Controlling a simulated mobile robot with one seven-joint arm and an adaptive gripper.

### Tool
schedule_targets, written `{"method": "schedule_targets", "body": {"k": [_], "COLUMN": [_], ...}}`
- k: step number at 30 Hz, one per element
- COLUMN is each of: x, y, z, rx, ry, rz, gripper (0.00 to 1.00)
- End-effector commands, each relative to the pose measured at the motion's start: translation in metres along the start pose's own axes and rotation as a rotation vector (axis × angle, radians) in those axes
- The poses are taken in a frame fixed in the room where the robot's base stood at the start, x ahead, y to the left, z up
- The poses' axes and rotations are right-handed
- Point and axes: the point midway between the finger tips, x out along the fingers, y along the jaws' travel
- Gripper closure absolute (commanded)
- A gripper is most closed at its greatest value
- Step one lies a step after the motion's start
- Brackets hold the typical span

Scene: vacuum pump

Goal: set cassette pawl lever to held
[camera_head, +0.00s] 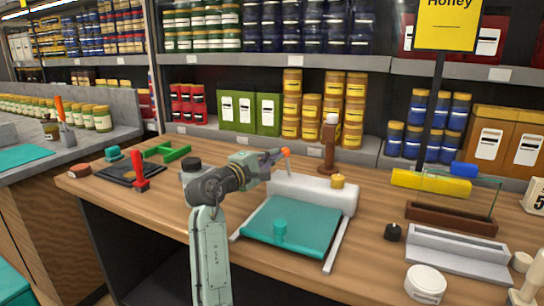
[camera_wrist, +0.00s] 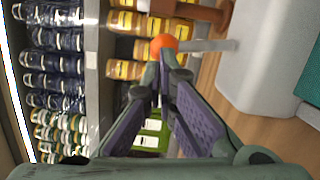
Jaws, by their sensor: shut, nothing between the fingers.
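An orange ball knob (camera_head: 286,151) sits at the far left end of a white block (camera_head: 310,192) on the wooden counter. In the wrist view the orange knob (camera_wrist: 164,43) is on a grey rod (camera_wrist: 212,45) that reaches toward the white body (camera_wrist: 265,60). I take this knob and rod to be the pawl lever. My gripper (camera_head: 276,157) is shut and empty, its tips right at the knob. In the wrist view the gripper's fingertips (camera_wrist: 164,62) meet just below the knob, touching or nearly so. The rod's lower mount is hidden in the head view.
A teal plate (camera_head: 300,232) with a knob lies between rails before the white block. A brown post (camera_head: 329,148) stands just behind the block. A sign pole (camera_head: 432,110) and a brown tray (camera_head: 450,219) are at right. A red-handled tool (camera_head: 139,172) is at left.

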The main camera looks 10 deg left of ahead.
Motion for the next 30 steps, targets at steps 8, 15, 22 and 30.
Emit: {"method": "schedule_targets", "body": {"k": [8, 15, 22, 30], "x": [0.0002, 0.0002, 0.0004, 0.0007], "y": [0.0011, 0.0019, 0.0027, 0.0033], "z": [0.0015, 0.0025, 0.0038, 0.0057], "rx": [0.024, 0.048, 0.073, 0.099], "ry": [-0.001, -0.001, 0.0, -0.001], "rz": [-0.005, -0.01, -0.015, -0.021], "gripper": [1.0, 1.0, 1.0, 1.0]}}
